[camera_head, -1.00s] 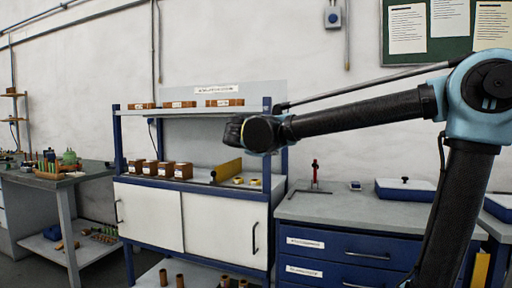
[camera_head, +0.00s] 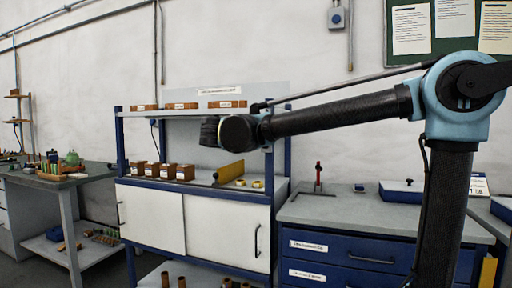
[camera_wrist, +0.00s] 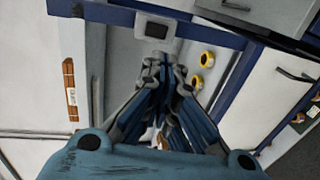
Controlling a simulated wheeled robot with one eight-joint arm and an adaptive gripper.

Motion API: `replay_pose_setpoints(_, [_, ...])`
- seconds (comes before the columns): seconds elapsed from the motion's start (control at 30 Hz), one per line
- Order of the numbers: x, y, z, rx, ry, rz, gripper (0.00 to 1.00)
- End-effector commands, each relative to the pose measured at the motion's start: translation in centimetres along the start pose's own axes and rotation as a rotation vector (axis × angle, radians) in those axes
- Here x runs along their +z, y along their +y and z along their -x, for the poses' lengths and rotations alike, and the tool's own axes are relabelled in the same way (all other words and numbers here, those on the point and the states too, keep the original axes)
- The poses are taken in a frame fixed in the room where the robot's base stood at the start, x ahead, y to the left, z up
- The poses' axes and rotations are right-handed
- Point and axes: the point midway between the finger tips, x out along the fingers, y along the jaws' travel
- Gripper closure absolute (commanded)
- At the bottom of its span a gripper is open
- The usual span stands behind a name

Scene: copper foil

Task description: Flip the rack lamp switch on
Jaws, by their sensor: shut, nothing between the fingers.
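In the wrist view, my gripper (camera_wrist: 157,62) is shut and empty, its fingertips together in the upper middle. In the head view, the end of my arm (camera_head: 222,132) is in front of the upper right part of the blue-framed rack (camera_head: 190,113). The fingers and any switch there are hidden behind it.
The rack's worktop holds wooden boxes (camera_head: 185,172), a yellow plate (camera_head: 230,171) and yellow rings (camera_head: 257,184); its top shelf holds wooden blocks (camera_head: 227,104). A blue drawer cabinet (camera_head: 350,250) stands at right. A wall box (camera_head: 337,17) with a blue button is higher up.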

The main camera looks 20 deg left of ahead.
Motion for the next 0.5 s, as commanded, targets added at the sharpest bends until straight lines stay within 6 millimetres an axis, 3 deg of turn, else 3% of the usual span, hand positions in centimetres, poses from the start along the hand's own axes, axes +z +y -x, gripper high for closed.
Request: replay_pose_setpoints(0.5, [0.2, 0.0, -8.5, 0.000, -0.004, -0.001, 1.00])
